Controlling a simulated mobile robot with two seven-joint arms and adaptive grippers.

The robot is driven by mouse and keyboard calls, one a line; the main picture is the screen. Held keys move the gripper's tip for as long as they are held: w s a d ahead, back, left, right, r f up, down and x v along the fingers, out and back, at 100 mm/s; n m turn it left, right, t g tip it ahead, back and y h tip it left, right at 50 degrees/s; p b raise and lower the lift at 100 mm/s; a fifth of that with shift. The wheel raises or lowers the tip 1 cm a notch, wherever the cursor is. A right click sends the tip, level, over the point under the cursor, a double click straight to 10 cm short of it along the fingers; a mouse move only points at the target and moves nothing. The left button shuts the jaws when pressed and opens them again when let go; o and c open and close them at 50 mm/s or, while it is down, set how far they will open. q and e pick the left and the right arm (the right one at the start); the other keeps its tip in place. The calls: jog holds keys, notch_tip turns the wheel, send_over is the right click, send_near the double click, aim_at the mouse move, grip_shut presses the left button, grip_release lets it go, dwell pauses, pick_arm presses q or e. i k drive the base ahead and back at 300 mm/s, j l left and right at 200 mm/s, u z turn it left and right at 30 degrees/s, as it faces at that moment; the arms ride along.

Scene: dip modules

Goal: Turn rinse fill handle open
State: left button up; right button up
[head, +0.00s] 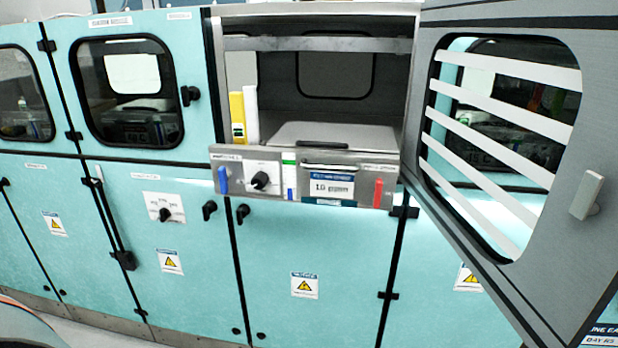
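A blue handle (222,180) hangs pointing down at the left end of the grey control strip (262,158) under the open module bay. A red handle (377,193) hangs pointing down at the strip's right end. Small labels sit above both handles but are too small to read, so I cannot tell which one is the rinse fill handle. Between them are a black rotary knob (260,181), a small blue and green level strip (289,176) and a display reading about 1.0 (331,187). Neither of my grippers is in view.
A large grey door (440,110) with a slatted window stands swung open on the right, its handle (587,195) facing me. Teal cabinet doors (310,250) lie below the strip. A closed windowed door (195,60) is at left. The space before the strip looks clear.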

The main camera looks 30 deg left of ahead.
aim_at(223, 176)
jog(key=u, duration=1.35)
